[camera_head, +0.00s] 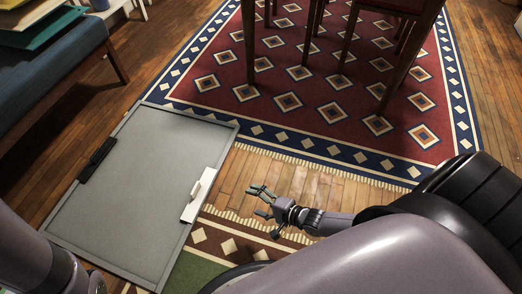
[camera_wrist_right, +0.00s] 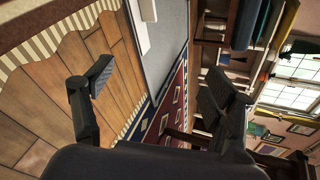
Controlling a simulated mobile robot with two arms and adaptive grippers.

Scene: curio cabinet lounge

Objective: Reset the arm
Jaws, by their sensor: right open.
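My right gripper (camera_head: 262,201) is open and empty in the middle of the head view, above the wooden floor near the fringe of a rug. Its arm reaches in from the right. In the right wrist view, the two dark fingers of my right gripper (camera_wrist_right: 158,88) stand wide apart with nothing between them. Part of my left arm (camera_head: 35,255) shows at the lower left of the head view, but its gripper does not show.
A grey rimmed panel (camera_head: 135,195) lies left of my right gripper, with a black piece (camera_head: 97,159) and a white piece (camera_head: 198,195) at its sides. A patterned red rug (camera_head: 290,103), wooden chair legs (camera_head: 347,40) and a blue bench (camera_head: 50,65) are farther off.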

